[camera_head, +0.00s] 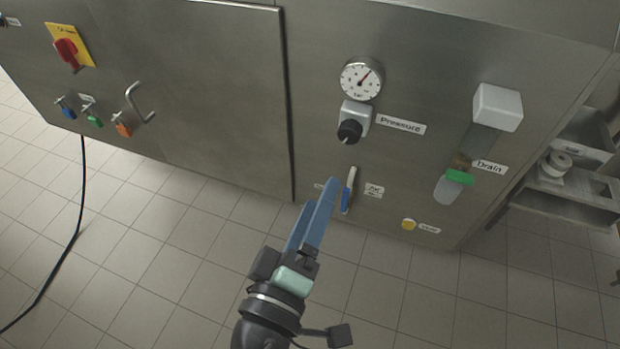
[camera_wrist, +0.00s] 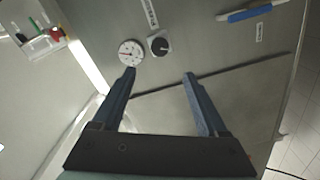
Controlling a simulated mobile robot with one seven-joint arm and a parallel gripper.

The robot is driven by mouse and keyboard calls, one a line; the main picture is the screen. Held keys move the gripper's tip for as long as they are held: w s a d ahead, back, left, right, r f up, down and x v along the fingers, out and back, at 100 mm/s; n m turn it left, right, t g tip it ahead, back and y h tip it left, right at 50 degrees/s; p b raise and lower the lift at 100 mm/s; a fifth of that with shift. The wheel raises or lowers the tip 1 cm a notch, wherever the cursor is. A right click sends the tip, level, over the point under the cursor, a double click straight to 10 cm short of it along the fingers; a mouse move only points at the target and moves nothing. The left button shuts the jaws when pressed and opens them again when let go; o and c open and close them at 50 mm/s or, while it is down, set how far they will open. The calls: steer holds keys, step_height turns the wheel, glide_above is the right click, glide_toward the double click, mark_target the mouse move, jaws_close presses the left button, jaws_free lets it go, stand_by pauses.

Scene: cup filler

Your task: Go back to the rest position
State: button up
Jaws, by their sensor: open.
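My gripper (camera_head: 318,192) is in the lower middle of the head view, its blue fingers pointing up toward the steel machine panel (camera_head: 220,100). In the wrist view my gripper (camera_wrist: 160,74) has its two fingers apart with nothing between them. The blue-handled lever (camera_head: 347,190) is just right of the fingertips in the head view; whether they touch it cannot be told there. In the wrist view the blue lever (camera_wrist: 250,11) is at the upper right, clear of both fingers.
A pressure gauge (camera_head: 361,79) and a black knob (camera_head: 349,131) are above the gripper. The drain unit with a green band (camera_head: 460,177) is on the right. A red switch (camera_head: 67,50) and small coloured valves (camera_head: 94,120) are on the left. Tiled floor (camera_head: 150,250) lies open below.

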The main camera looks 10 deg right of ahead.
steer(key=w+a+r+m+t+y, duration=0.1)
steer(key=w+r+m+t, duration=0.15)
steer(key=r, duration=0.55)
steer(key=w+a+r+m+t+y, duration=0.15)
steer(key=w+r, duration=0.25)
steer(key=r, duration=0.4)
steer(key=s+a+r+m+t+y, duration=0.1)
steer(key=s+a+r+t+y, duration=0.15)
steer(key=r, duration=0.65)
steer(key=s+a+r+m+t+y, duration=0.1)
steer(key=s+r+t+y, duration=0.2)
steer(key=r, duration=0.6)
steer(key=s+a+r+t+y, duration=0.1)
steer(key=s+r+t+y, duration=0.15)
steer(key=r, duration=0.65)
step_height(320, 180, up, 26)
steer(key=p, duration=2.7)
steer(key=shift+w+a, duration=0.3)
steer(key=shift+w, duration=0.15)
steer(key=shift+h, duration=0.25)
